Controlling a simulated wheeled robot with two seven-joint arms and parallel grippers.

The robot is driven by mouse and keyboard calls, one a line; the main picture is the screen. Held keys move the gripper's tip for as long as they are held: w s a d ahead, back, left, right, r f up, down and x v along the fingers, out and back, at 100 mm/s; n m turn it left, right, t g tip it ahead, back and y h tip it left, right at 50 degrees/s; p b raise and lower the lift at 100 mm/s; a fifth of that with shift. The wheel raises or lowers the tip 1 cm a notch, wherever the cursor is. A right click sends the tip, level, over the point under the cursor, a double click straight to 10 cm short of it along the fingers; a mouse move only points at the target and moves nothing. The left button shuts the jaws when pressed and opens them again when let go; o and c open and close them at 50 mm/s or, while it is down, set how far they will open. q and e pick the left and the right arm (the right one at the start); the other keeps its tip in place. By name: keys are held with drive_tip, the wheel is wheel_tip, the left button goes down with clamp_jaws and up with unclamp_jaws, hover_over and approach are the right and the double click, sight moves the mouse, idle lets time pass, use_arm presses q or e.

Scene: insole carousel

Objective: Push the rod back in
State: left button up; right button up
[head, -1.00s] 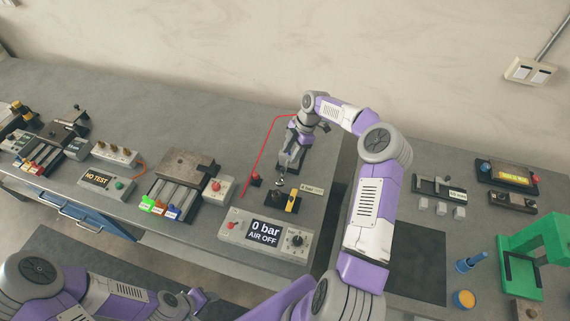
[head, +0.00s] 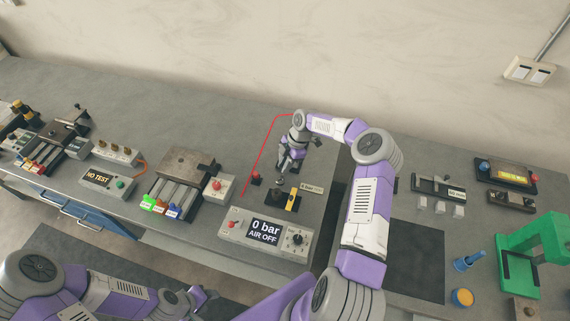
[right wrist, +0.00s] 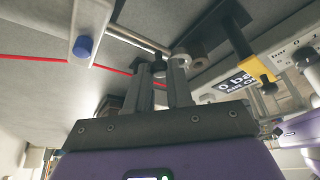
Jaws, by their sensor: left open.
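In the right wrist view a thin metal rod (right wrist: 138,40) runs from a pale block with a blue cap (right wrist: 83,46) to a grey ring-shaped end (right wrist: 181,57). My right gripper (right wrist: 162,64) has its two fingertips close to that ring end; a narrow gap shows between the fingers. I cannot tell whether they touch the ring. In the head view my right gripper (head: 281,172) is low over the bench behind the pressure box (head: 232,226), and it hides most of the rod. My left gripper (head: 185,300) is open at the bottom edge, away from the rod.
The pressure box's display (head: 264,231) reads 0 bar, AIR OFF. A yellow and black piece (head: 293,201) and a red knob (head: 256,179) stand near the right gripper. A red air line (head: 262,152) runs behind them. A slotted fixture (head: 180,180) stands to the left.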

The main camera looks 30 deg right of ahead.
clamp_jaws()
drive_tip(key=shift+w, duration=0.1)
drive_tip(key=shift+w+d+f+b, duration=0.15)
drive_tip(key=shift+w+d+b, duration=0.15)
drive_tip(key=shift+b, duration=0.2)
drive_tip(key=w+d+b, duration=0.2)
drive_tip(key=shift+d+r, duration=0.3)
